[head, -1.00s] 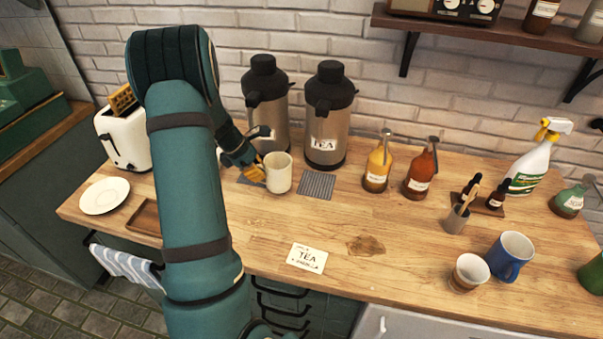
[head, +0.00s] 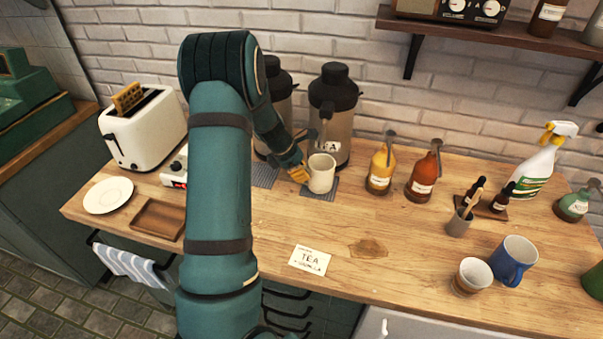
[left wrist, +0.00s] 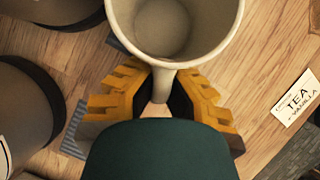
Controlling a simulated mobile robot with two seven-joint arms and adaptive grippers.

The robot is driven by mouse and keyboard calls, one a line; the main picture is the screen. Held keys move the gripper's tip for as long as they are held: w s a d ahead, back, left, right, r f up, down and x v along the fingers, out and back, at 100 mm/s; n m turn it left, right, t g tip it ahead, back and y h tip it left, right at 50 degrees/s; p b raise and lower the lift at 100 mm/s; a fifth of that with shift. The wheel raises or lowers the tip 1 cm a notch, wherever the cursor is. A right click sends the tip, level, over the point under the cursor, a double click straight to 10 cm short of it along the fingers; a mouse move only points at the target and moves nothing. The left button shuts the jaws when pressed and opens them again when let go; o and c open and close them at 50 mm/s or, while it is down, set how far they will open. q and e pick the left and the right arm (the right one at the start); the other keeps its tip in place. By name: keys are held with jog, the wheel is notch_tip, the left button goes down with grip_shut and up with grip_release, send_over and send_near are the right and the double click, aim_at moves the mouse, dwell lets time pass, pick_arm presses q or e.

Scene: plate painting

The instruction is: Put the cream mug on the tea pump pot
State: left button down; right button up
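The cream mug (head: 320,176) is upright and empty, over the grey mat (head: 333,189) in front of the right-hand pump pot. My left gripper (head: 302,173) has its yellow fingers around the handle. The left wrist view shows the mug (left wrist: 180,58) with its handle between both fingers (left wrist: 160,92). I cannot tell whether its base touches the mat. The tea pump pot (head: 338,92) is steel with a black top and spout; its TEA label is partly hidden by the mug and gripper. My right gripper is not in view.
A second pump pot (head: 279,92), partly behind my arm, has its own mat (head: 265,175). Amber (head: 380,170) and red bottles (head: 422,177) stand to the right. A TEA card (head: 309,260) lies in front. The counter's middle is mostly clear.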

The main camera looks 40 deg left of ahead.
pick_arm(q)
jog(key=c, duration=1.1)
grip_release()
jog(key=shift+c, duration=0.2)
jog(key=shift+r, duration=0.1)
jog(key=p+v, duration=0.2)
jog(key=v, duration=1)
